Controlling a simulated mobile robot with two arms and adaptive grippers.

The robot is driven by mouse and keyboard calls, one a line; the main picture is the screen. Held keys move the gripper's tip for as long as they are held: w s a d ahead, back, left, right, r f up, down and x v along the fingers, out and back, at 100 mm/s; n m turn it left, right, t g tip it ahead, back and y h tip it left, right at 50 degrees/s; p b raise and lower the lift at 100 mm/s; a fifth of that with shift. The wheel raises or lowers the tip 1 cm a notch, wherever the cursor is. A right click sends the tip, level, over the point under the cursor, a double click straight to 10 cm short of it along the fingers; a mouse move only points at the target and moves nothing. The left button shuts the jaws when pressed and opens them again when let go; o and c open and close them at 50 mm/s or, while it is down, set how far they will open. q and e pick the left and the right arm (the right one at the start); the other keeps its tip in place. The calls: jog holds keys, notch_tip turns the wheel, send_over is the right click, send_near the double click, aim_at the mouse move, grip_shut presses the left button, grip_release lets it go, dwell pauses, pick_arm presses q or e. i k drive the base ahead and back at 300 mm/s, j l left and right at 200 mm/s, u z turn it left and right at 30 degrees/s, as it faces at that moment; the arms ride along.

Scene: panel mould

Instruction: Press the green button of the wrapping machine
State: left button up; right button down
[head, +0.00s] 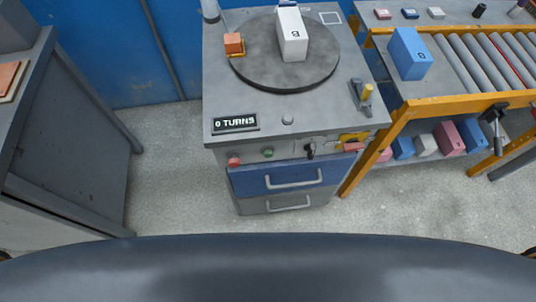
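The wrapping machine (225,123) is a grey cabinet in the middle of the head view, with a dark round turntable (255,71) on top. A white box (292,36) marked B stands on the turntable. The green button (267,153) is a small round knob on the front face, below the display (236,123) that reads "0 TURNS". A red button (234,161) is to its left and a black knob (310,149) to its right. Neither of my grippers shows in the head view.
A yellow-framed roller conveyor (450,100) with a blue box (409,54) stands on the right, with several coloured boxes on its lower shelf. A grey cabinet (75,130) stands on the left. Drawers with handles (293,181) are under the buttons. The floor (175,180) between is clear.

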aim_at(267, 153)
jog(key=k+j+z, duration=0.15)
jog(key=j, duration=0.25)
jog(key=k+j+z, duration=0.15)
jog(key=j, duration=0.25)
jog(key=k+j+z, duration=0.1)
jog(key=j, duration=0.3)
